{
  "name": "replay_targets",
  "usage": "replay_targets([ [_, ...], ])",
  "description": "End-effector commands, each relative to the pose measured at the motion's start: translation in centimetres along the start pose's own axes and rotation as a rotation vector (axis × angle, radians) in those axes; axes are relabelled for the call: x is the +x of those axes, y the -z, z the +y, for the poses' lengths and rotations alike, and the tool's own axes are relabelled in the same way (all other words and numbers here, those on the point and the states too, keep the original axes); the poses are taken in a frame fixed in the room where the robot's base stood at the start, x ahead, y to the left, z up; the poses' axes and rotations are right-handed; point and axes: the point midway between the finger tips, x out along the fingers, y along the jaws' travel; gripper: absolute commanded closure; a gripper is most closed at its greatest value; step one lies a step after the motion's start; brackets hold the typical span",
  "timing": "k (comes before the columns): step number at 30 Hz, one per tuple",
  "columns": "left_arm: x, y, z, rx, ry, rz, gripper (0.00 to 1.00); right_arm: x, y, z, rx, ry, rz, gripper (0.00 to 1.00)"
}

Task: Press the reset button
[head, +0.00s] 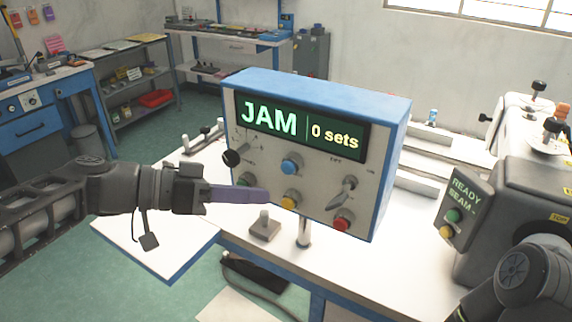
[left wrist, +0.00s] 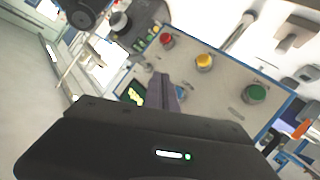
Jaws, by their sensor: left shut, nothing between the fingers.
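A blue-edged control box (head: 230,130) stands on a post on the white table. Its screen (head: 300,124) reads "JAM" and "0 sets". Its face carries a blue button (head: 291,166), a yellow button (head: 290,201), a red button (head: 342,224), a black knob (head: 232,158) and a lever switch (head: 342,194). A green button (left wrist: 255,93) shows clearly in the left wrist view. The button labels are too small to read. My left gripper (head: 266,197) is shut and empty, its tip close to the yellow button in the head view; contact cannot be told. My right gripper is not visible.
A dark sewing machine head (head: 500,220) with a "READY SEAM" panel (head: 460,205) stands at the right. A small grey block with a peg (head: 265,228) sits on the table (head: 165,240) below the box. Shelves (head: 140,85) stand behind at the left.

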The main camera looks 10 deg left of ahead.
Motion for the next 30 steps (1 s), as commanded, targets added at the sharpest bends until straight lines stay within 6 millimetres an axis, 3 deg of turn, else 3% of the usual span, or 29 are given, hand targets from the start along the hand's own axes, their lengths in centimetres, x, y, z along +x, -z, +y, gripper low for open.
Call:
replay_targets([
  [5,1.7,1.4,-1.1,-0.001,-0.001,-0.002,1.0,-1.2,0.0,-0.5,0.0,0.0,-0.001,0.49],
  [12,3.4,2.2,-2.4,0.002,-0.001,-0.001,1.0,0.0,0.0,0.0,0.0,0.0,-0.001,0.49],
  [30,3.6,2.6,-2.6,0.001,0.0,-0.001,1.0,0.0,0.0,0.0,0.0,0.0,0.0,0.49],
])
